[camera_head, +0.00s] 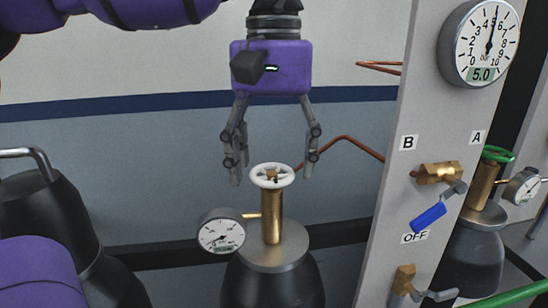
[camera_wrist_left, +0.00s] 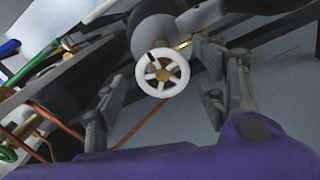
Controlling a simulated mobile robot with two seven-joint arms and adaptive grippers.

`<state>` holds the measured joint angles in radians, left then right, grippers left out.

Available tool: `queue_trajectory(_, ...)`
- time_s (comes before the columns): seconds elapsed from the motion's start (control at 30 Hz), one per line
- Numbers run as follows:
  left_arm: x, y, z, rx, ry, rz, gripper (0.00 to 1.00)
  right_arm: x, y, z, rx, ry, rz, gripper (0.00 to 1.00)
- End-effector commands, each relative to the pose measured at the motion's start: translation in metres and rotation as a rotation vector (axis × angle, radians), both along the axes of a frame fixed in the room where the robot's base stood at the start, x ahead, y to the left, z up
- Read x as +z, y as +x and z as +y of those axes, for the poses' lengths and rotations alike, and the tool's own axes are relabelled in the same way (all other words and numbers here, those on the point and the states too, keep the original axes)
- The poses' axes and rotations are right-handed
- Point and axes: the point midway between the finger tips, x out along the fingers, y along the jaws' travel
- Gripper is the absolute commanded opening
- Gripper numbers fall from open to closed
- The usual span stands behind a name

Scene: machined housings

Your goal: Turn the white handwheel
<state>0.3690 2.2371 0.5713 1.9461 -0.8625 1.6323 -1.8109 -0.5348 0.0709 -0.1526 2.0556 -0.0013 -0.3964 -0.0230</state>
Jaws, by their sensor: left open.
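The white handwheel (camera_head: 272,176) sits on top of a brass valve stem (camera_head: 271,216) on a dark cylinder with a grey top. My left gripper (camera_head: 272,177) hangs above it, pointing down. Its two fingers are open, one to each side of the handwheel, with no contact visible. In the left wrist view the handwheel (camera_wrist_left: 162,73) shows as a white spoked ring between the open fingers (camera_wrist_left: 158,104). My right gripper is not in view.
A gauge (camera_head: 221,233) sticks out left of the stem. A grey panel (camera_head: 397,200) with a blue-handled valve (camera_head: 429,218) and a large gauge (camera_head: 481,44) stands to the right. A copper pipe (camera_head: 350,142) runs behind the gripper. A green handwheel (camera_head: 497,153) is at far right.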

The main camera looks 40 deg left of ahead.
Motion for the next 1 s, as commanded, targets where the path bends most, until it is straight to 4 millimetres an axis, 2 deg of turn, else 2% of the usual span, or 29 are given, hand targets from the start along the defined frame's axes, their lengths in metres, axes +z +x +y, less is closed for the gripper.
queue_trajectory(0.17,0.016,0.001,0.000,0.001,0.001,-0.004,0.65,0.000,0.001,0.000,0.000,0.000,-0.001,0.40)
queue_trajectory(0.5,0.087,0.001,-0.001,0.001,0.001,-0.004,0.65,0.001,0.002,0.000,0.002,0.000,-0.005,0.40)
queue_trajectory(0.6,0.103,0.000,-0.001,0.001,0.001,-0.003,0.65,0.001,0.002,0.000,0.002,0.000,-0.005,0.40)
queue_trajectory(0.8,0.119,0.000,-0.001,-0.001,0.000,-0.001,0.65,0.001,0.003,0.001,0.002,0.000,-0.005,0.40)
queue_trajectory(1.0,0.120,0.000,-0.001,-0.001,0.000,0.000,0.65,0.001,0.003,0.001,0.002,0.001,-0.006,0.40)
